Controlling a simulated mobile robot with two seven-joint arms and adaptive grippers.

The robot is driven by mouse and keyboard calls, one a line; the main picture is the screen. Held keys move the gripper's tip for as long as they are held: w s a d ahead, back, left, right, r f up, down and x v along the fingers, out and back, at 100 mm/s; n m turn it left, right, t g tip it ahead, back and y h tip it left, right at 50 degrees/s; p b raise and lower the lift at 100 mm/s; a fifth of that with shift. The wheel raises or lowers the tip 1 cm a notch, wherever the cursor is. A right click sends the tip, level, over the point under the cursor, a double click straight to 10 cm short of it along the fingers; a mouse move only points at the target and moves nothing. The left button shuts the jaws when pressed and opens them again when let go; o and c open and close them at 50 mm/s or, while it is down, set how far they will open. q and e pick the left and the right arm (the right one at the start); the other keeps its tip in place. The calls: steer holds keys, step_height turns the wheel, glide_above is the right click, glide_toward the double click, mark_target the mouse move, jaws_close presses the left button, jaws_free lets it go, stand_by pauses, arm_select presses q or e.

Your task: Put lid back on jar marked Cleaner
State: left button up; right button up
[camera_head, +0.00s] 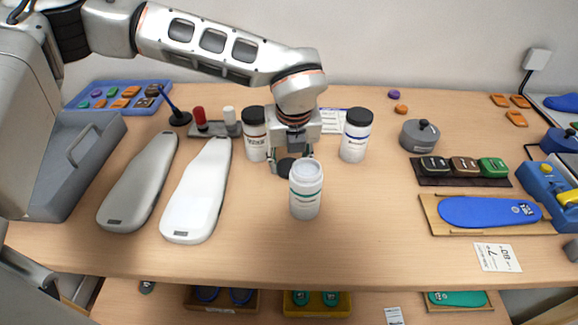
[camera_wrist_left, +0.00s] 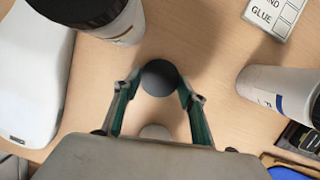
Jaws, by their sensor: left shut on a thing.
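An open white jar (camera_head: 305,196) with a green stripe stands upright on the table, without a lid; its label is too small to read. My left gripper (camera_head: 290,160) is just behind the jar's mouth, pointing down. It is shut on a dark round lid (camera_head: 286,166), which is partly hidden behind the jar's rim. In the left wrist view the lid (camera_wrist_left: 160,78) sits between the two fingertips. A pale round part, likely the open jar (camera_wrist_left: 155,131), shows behind it at the gripper's base. My right gripper is not in view.
Two lidded jars flank the gripper: one at left (camera_head: 254,140), one with a blue stripe at right (camera_head: 356,138). A white insole form (camera_head: 198,195) and a grey one (camera_head: 140,185) lie left.

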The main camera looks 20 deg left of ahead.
mark_target(289, 168)
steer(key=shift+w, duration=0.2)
arm_select(q)
steer(key=shift+r, duration=0.8)
step_height(289, 168, up, 18)
steer(key=p, duration=0.1)
steer(key=shift+r+p, duration=0.25)
steer(key=shift+p, duration=0.15)
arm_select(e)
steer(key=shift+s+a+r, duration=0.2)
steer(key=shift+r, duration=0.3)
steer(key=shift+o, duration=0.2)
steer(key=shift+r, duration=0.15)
